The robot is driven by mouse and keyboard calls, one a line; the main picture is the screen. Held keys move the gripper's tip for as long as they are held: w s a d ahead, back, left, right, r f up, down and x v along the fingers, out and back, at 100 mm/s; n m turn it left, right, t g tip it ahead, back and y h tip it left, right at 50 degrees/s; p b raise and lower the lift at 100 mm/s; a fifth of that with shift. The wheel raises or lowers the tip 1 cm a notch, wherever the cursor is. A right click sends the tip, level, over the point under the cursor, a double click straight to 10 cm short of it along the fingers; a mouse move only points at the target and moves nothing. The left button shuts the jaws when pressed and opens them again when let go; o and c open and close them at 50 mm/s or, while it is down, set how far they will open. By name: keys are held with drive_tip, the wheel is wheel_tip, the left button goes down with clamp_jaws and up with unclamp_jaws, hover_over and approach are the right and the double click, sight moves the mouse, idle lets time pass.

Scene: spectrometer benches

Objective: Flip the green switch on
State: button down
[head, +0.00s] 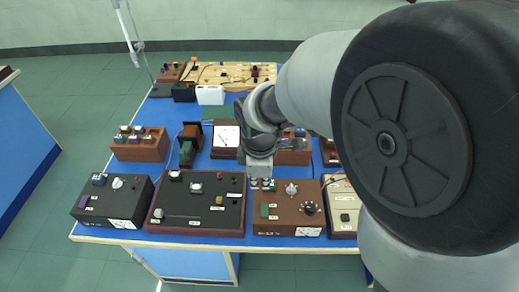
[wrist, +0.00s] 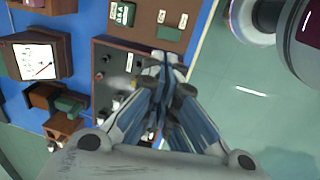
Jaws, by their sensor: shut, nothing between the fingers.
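A brown instrument box (head: 290,222) stands at the front of the blue bench, with a small green block-shaped part (head: 264,210) on its left side that looks like the green switch. I cannot read its label or tell its position. In the wrist view, green parts show on the brown box, one at the upper left (wrist: 123,13). My gripper (head: 262,183) hangs above the back left of the brown box. In the wrist view its fingertips (wrist: 167,58) are together and empty, over the large dark panel's edge beside the brown box; contact is not clear.
A large dark panel (head: 176,209) with knobs stands left of the brown box, and a smaller dark box (head: 92,209) further left. A beige box (head: 343,225) is to the right, partly behind my arm. A meter (head: 230,135) and wooden blocks (head: 141,148) stand behind.

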sight(260, 212)
drive_tip(key=f+b, duration=0.1)
drive_tip(key=f, duration=0.3)
drive_tip(key=w+f+b, duration=0.1)
drive_tip(key=f+b, duration=0.1)
drive_tip(key=f, duration=0.3)
drive_tip(key=w+f+b, duration=0.1)
drive_tip(key=f+b, duration=0.1)
drive_tip(key=f, duration=0.2)
drive_tip(key=shift+f, duration=0.15)
drive_tip(key=shift+d+p, duration=0.1)
drive_tip(key=shift+p, duration=0.4)
drive_tip(key=shift+w+g+p, duration=0.1)
drive_tip(key=shift+g+p, duration=0.3)
drive_tip(key=shift+p, duration=0.25)
drive_tip(key=shift+w+f, duration=0.1)
drive_tip(key=shift+f, duration=0.25)
drive_tip(key=shift+s, duration=0.2)
drive_tip(key=shift+s+r, duration=0.2)
drive_tip(key=shift+s, duration=0.45)
